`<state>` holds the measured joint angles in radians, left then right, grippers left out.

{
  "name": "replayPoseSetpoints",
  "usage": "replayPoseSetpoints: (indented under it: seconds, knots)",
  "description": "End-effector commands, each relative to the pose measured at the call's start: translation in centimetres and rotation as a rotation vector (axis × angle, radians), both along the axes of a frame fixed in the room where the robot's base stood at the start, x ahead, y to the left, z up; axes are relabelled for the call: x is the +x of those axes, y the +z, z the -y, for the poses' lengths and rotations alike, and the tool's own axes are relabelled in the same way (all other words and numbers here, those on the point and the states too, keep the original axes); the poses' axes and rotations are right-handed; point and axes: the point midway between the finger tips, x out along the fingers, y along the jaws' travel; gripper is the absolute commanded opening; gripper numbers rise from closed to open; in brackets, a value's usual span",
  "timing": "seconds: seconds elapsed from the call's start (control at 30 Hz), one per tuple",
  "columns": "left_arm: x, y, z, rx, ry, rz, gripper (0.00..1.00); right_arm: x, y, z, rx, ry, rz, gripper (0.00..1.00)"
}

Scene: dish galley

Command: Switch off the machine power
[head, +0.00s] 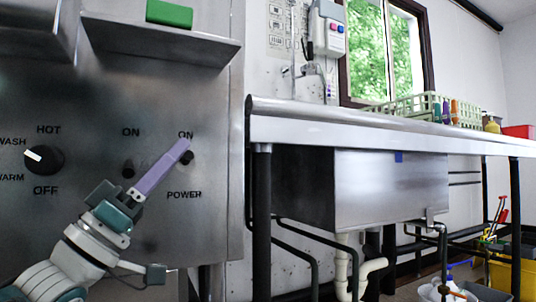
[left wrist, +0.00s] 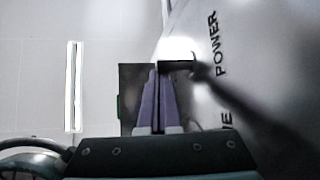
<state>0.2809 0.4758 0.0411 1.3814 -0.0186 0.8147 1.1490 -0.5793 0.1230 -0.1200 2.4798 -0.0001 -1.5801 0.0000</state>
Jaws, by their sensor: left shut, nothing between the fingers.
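The machine's steel front panel (head: 85,215) fills the left of the head view. The black power switch (head: 187,157) sits between an ON label and the word POWER. My left gripper (head: 184,146) is shut and empty, its long lilac fingers pointing up and right. Their tips overlap the upper left of the switch. In the left wrist view, the shut fingertips (left wrist: 159,70) are right at a dark switch-like piece (left wrist: 178,66), beside the POWER lettering. I cannot tell if they touch. The switch's position is partly hidden. My right gripper is not seen.
A second dark switch (head: 128,169) and a black wash knob (head: 43,159) are further left on the panel. A steel ledge (head: 160,42) holding a green block (head: 169,13) juts out above. A steel counter (head: 390,132) stands to the right.

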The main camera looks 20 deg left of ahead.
Motion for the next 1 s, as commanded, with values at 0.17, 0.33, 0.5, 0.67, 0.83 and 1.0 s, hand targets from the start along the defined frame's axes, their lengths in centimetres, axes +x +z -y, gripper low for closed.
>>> replayPoseSetpoints:
  seconds: [0.17, 0.33, 0.5, 0.67, 0.83, 1.0]
  knots:
    - [0.0, -0.7, 0.1, 0.0, -0.001, -0.005, 0.0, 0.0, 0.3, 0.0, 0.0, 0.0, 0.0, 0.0]
    - [0.0, -1.1, 0.1, 0.0, 0.0, -0.004, 0.0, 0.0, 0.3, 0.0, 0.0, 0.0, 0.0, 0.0]
    - [0.0, -1.1, 0.1, 0.0, 0.0, -0.003, 0.0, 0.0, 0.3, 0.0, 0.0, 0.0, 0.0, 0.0]
    - [-0.7, -1.8, -0.2, -0.001, 0.0, -0.005, 0.0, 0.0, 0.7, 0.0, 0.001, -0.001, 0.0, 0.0]
    - [-2.6, -4.2, -1.0, 0.0, 0.001, -0.01, 0.0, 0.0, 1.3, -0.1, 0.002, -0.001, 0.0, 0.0]
    - [-4.7, -6.5, -1.8, 0.0, 0.0, -0.007, 0.0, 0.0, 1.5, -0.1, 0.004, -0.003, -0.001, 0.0]
